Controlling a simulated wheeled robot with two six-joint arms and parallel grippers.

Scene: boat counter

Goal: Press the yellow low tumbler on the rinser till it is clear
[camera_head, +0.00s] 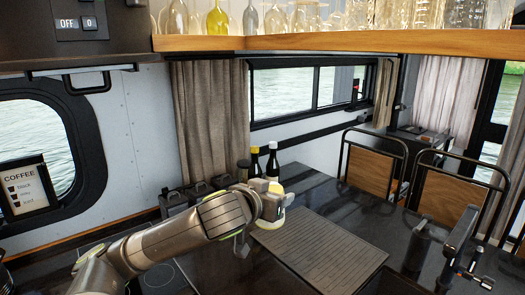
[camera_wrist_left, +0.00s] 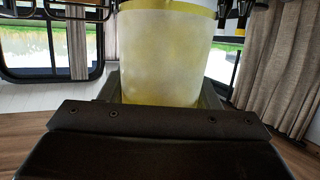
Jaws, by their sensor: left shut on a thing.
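My left gripper (camera_head: 271,206) is shut on the yellow low tumbler (camera_head: 268,223), above the counter near the far left end of the ribbed mat. Much of the tumbler is hidden behind the gripper in the head view. In the left wrist view the tumbler (camera_wrist_left: 165,60) fills the middle between the fingers, its wall yellow and cloudy with a whitish film. I cannot make out a rinser for certain. My right gripper is not in view.
The dark ribbed mat (camera_head: 320,248) lies bare on the dark counter. A black tap (camera_head: 458,238) stands at the right. Dark bottles (camera_head: 272,161) and canisters (camera_head: 197,190) stand behind the gripper. A wooden shelf (camera_head: 340,42) with glasses hangs above.

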